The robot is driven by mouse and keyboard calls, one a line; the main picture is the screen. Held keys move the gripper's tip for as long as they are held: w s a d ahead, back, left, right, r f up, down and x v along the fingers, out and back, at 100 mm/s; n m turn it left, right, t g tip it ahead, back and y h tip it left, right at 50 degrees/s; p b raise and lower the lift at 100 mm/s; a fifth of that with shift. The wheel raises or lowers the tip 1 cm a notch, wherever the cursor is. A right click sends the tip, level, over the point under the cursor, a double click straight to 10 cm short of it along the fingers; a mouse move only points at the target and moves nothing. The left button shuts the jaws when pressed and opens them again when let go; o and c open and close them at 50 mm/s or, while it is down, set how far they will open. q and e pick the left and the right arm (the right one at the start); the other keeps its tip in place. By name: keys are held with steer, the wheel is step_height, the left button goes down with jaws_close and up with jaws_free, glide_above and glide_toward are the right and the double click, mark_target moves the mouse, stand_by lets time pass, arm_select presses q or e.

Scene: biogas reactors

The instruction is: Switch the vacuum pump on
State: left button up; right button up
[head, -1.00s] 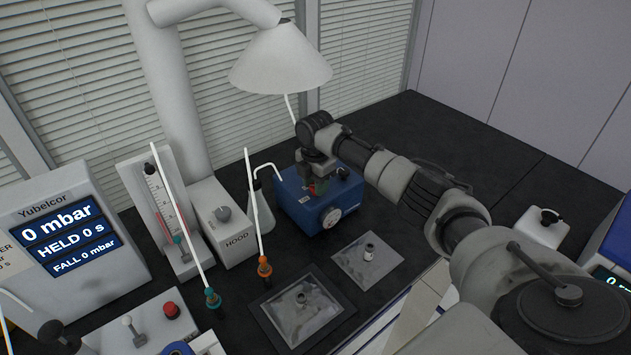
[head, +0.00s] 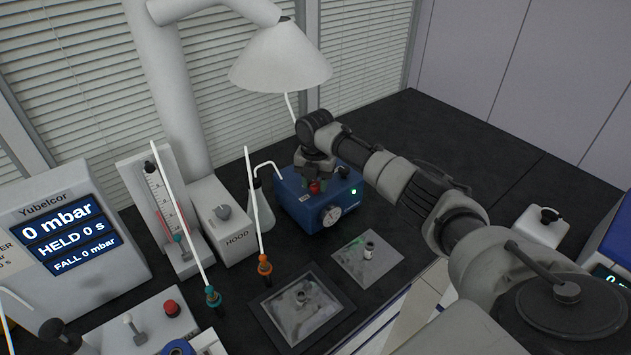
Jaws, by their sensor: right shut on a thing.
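The vacuum pump (head: 300,214) is a blue box on the dark bench in the head view, with a round dial gauge (head: 332,215) on its front. A small green light (head: 353,191) glows at its right side. My right gripper (head: 315,187) points down at the top of the pump. My left gripper is not in view.
A flask (head: 262,207) with a bent tube stands left of the pump, beside a hood control box (head: 222,222). Two clear bags (head: 367,259) (head: 302,309) lie in front. A display (head: 62,235) reads 0 mbar. The bench behind the pump is clear.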

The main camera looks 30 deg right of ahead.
mark_target(316, 184)
stand_by(0.3)
steer(key=o, duration=0.9)
step_height(316, 184, up, 11)
steer(key=shift+f+b, duration=0.1)
steer(key=shift+b, duration=1.1)
steer(key=shift+s+f, duration=0.1)
